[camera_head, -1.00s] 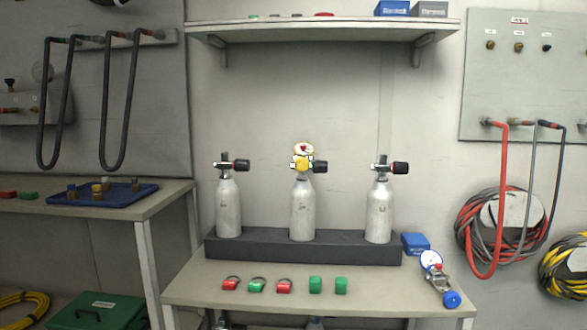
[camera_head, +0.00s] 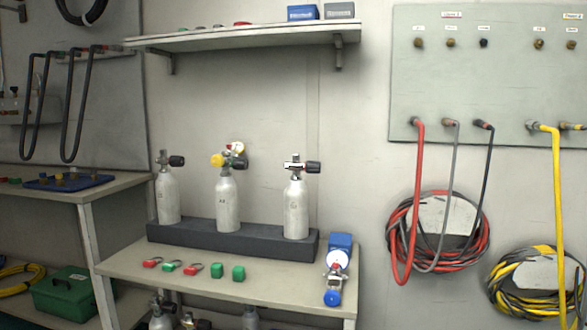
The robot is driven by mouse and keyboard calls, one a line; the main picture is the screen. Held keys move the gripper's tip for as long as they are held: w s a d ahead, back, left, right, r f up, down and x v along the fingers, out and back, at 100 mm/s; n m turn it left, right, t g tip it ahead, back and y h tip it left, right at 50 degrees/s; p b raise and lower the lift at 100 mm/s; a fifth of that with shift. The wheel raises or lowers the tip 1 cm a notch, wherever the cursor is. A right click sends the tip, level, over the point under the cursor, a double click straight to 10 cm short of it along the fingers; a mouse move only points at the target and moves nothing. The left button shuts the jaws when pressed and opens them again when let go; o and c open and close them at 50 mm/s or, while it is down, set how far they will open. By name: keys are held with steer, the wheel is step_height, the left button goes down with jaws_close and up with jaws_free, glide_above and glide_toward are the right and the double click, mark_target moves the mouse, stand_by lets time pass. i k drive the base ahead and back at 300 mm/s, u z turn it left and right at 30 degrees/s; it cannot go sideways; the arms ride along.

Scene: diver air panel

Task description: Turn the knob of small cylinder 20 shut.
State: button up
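Three small grey cylinders stand upright in a dark block (camera_head: 232,241) on a table: a left one (camera_head: 168,198), a middle one (camera_head: 228,206) and a right one (camera_head: 296,211). Each has a valve on top with a black knob pointing right: the left knob (camera_head: 177,161), the middle knob (camera_head: 240,162) and the right knob (camera_head: 314,167). The middle valve also carries a yellow fitting (camera_head: 217,160) and a round gauge (camera_head: 237,148). The cylinder markings are too small to read, so I cannot tell which is 20. My gripper is not in view.
Red and green tags and green blocks (camera_head: 217,273) lie along the table's front (camera_head: 130,265). A shelf (camera_head: 250,36) hangs above. Coiled hoses (camera_head: 399,245) hang at right.

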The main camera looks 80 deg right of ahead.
mark_target(237, 163)
steer(key=k, duration=0.55)
steer(key=z, duration=1.85)
steer(key=i, duration=0.5)
steer(key=z, duration=0.1)
steer(key=k, duration=1)
steer(key=z, duration=0.45)
steer(key=i, duration=1)
steer(key=u, duration=0.65)
